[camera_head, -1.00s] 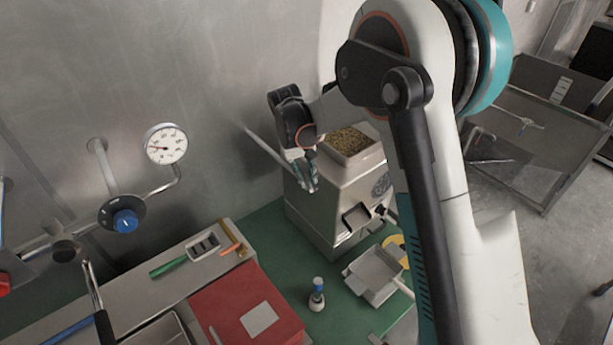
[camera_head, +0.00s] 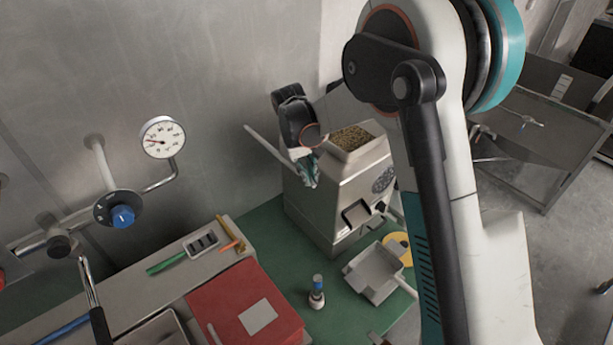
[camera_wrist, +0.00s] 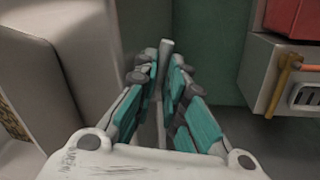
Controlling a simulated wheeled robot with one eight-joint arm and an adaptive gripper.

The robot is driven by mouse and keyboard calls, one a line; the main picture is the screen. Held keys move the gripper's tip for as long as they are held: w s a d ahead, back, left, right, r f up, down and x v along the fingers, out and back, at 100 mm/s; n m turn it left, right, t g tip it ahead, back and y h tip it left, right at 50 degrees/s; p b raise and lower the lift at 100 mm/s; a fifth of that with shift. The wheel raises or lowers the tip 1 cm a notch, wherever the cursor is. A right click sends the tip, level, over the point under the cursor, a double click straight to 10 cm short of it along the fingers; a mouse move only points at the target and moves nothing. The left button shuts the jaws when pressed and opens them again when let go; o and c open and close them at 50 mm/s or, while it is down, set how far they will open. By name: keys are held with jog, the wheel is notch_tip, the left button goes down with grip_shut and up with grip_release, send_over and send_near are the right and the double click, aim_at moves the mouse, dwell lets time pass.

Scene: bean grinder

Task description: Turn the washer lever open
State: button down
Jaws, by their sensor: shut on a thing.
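The bean grinder (camera_head: 345,190) is a grey metal machine standing at the back of the green mat, with its hopper (camera_head: 352,138) full of beans. A pale lever rod (camera_head: 263,142) slants from its left side up towards the wall. My gripper (camera_head: 311,180) is at the grinder's left side, by the lower part of this rod. In the wrist view, my gripper's teal fingers (camera_wrist: 165,85) are closed around a slim grey rod (camera_wrist: 166,56), which looks like the lever. Its upper end sticks out past the fingertips. The lever's pivot is hidden.
A metal tray (camera_head: 375,272) and a small blue-topped tool (camera_head: 317,292) stand in front of the grinder. A red book (camera_head: 235,300) lies front left. A pressure gauge (camera_head: 162,137) and a blue knob (camera_head: 122,216) are on the wall at left. The green mat is clear between book and grinder.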

jog(key=shift+d+n, duration=0.15)
jog(key=shift+n, duration=0.25)
jog(key=c, duration=1.9)
grip_release()
jog(key=a+r, duration=0.1)
jog(key=r, duration=0.3)
jog(key=a+r+m+p, duration=0.1)
jog(key=r, duration=0.4)
jog(key=a+r+m, duration=0.1)
jog(key=r, duration=0.3)
jog(key=shift+s+a+r, duration=0.25)
jog(key=shift+s+r, duration=0.05)
jog(key=shift+c, duration=0.7)
